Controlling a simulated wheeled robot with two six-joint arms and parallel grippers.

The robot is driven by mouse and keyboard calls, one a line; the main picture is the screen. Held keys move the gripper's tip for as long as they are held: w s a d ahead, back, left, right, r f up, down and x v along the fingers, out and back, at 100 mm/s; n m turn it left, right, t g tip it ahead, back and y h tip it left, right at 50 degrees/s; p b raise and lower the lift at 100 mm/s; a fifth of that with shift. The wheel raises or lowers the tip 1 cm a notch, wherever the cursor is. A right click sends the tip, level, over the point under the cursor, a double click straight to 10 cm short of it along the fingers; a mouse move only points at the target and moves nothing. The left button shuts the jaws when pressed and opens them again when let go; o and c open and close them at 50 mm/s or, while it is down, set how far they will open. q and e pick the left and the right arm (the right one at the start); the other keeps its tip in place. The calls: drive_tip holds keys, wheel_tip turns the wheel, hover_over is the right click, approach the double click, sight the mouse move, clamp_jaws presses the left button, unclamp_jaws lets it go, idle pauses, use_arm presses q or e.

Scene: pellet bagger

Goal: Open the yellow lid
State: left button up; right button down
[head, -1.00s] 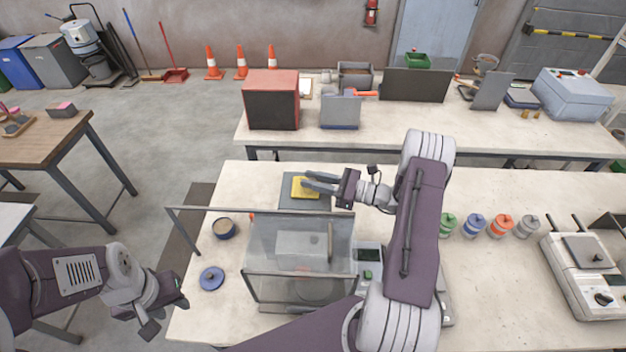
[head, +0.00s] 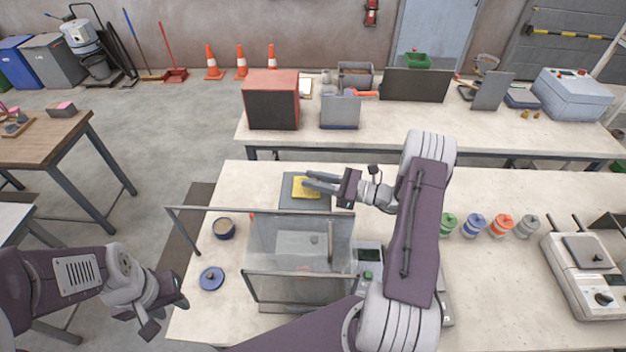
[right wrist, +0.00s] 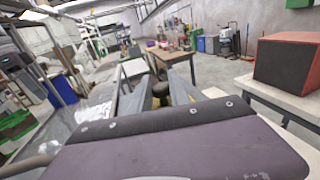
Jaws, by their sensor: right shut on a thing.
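The yellow lid (head: 301,192) lies on top of a grey box (head: 287,202) behind the glass case; it looks flat, partly covered by my fingers. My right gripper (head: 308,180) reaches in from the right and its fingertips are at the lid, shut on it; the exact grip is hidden. In the right wrist view the fingers (right wrist: 152,97) have a small dark, yellowish piece between them, too blurred to make out. My left gripper (head: 183,302) hangs at the lower left, away from the lid; its jaw opening is not clear.
A glass case (head: 300,265) with a rail stands in front of the lid. A blue pot (head: 224,229) and a blue lid (head: 211,278) lie to its left. Several coloured jars (head: 475,225) stand to the right. The bench beyond the grey box is clear.

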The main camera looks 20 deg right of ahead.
drive_tip(key=s+d+b, duration=0.2)
drive_tip(key=s+d, duration=0.1)
drive_tip(key=d, duration=0.3)
drive_tip(key=shift+d, duration=0.15)
drive_tip(key=c, duration=1.2)
unclamp_jaws()
drive_tip(key=b+v, duration=0.4)
drive_tip(key=v, duration=0.5)
